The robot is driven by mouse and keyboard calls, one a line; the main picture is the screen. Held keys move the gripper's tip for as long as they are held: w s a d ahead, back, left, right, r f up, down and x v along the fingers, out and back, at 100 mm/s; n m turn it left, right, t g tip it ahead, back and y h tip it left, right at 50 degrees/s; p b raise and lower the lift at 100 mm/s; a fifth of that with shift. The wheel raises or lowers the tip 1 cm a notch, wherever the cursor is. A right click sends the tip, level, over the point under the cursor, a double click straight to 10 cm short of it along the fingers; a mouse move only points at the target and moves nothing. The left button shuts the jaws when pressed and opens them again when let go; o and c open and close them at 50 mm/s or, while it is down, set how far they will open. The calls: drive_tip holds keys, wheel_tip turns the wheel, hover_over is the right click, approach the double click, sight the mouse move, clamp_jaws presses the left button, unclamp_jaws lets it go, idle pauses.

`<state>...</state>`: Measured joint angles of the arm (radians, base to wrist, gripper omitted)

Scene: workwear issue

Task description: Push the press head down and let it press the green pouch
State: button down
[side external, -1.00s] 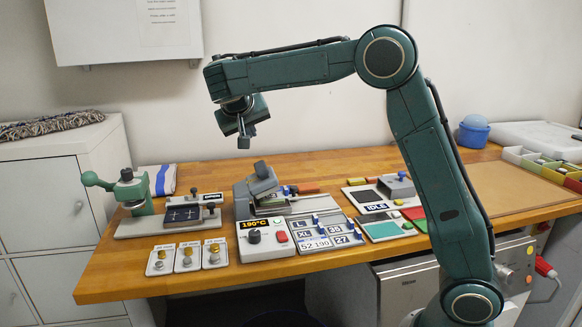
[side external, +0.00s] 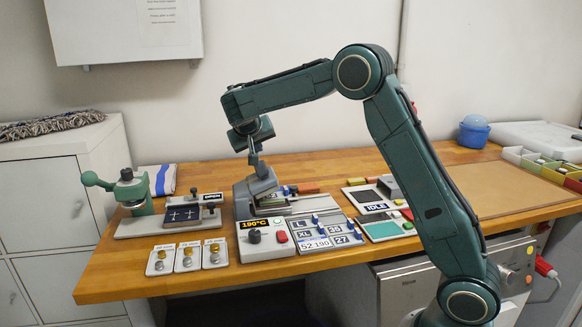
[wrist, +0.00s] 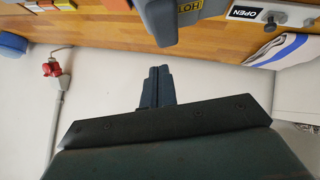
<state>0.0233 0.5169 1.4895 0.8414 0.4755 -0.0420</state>
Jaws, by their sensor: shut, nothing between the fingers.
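The grey heat press (side external: 262,238) stands on the bench with its display reading 190°C. Its press head (side external: 262,186) is tilted up above the bed. A small greenish patch with a label (side external: 270,198) shows under the head; it may be the green pouch, but it is mostly hidden. My gripper (side external: 256,163) is shut and empty, pointing down at the top of the head; I cannot tell whether they touch.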

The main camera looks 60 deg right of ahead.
sight(263, 168)
drive_tip(key=shift+s+d+f, duration=0.15)
drive_tip(key=shift+f, duration=0.5)
drive_tip(key=shift+s+d+f, duration=0.2)
drive_tip(key=shift+f, duration=0.4)
drive_tip(key=shift+s+d+f, duration=0.15)
drive_tip(key=shift+f, duration=0.5)
drive_tip(key=shift+s+d+f+m+t+y, duration=0.4)
drive_tip(key=shift+s+d+f+t+y, duration=0.1)
drive_tip(key=shift+s+d+f, duration=0.3)
drive_tip(key=shift+s+d+f+y, duration=0.3)
drive_tip(key=shift+s+d+f, duration=0.25)
drive_tip(key=shift+f, duration=0.25)
drive_tip(key=shift+r, duration=0.15)
